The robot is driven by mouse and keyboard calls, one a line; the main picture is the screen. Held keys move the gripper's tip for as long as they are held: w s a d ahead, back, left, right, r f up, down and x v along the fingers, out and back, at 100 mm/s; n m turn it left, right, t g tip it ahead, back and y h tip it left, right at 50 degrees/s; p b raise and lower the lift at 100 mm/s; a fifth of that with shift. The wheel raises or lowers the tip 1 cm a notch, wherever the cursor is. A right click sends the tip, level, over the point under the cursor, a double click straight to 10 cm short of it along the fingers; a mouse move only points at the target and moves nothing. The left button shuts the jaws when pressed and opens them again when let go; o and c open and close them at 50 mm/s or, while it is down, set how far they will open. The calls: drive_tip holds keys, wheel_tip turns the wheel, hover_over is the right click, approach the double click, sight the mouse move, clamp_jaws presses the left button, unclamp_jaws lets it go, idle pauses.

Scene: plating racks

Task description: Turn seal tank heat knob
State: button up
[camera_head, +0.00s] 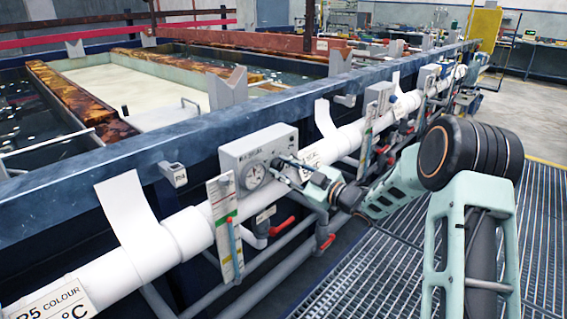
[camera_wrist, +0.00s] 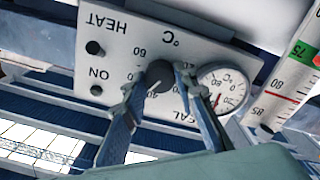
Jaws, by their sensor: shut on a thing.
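The seal tank control box (camera_head: 240,151) is a pale grey panel on the tank's side rail in the head view. It appears upside down in the wrist view, with its face (camera_wrist: 125,60) marked HEAT, ON and °C. The dark round heat knob (camera_wrist: 158,72) sits inside a ring of numbers. My gripper (camera_wrist: 157,82) is shut on the knob, one finger on either side, and partly hides it and its scale. In the head view my gripper (camera_head: 287,166) reaches the box from the right; the knob is hidden there.
A round gauge (camera_head: 253,176) is beside the knob and also shows in the wrist view (camera_wrist: 223,88). Two small dark buttons or lamps (camera_wrist: 95,48) are on the panel. A white pipe (camera_head: 185,232) and a thermometer strip (camera_head: 222,225) are close by. Grating floor (camera_head: 365,270) lies to the right.

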drive_tip(key=m+p, duration=0.2)
drive_tip(key=m, duration=0.1)
drive_tip(key=shift+r+m, duration=0.15)
drive_tip(key=shift+m, duration=0.15)
drive_tip(key=shift+m+p, duration=0.75)
drive_tip(key=shift+m, duration=0.55)
drive_tip(key=shift+f, duration=0.2)
drive_tip(key=o, duration=1.2)
drive_tip(key=shift+c, duration=0.2)
drive_tip(key=v, duration=1.2)
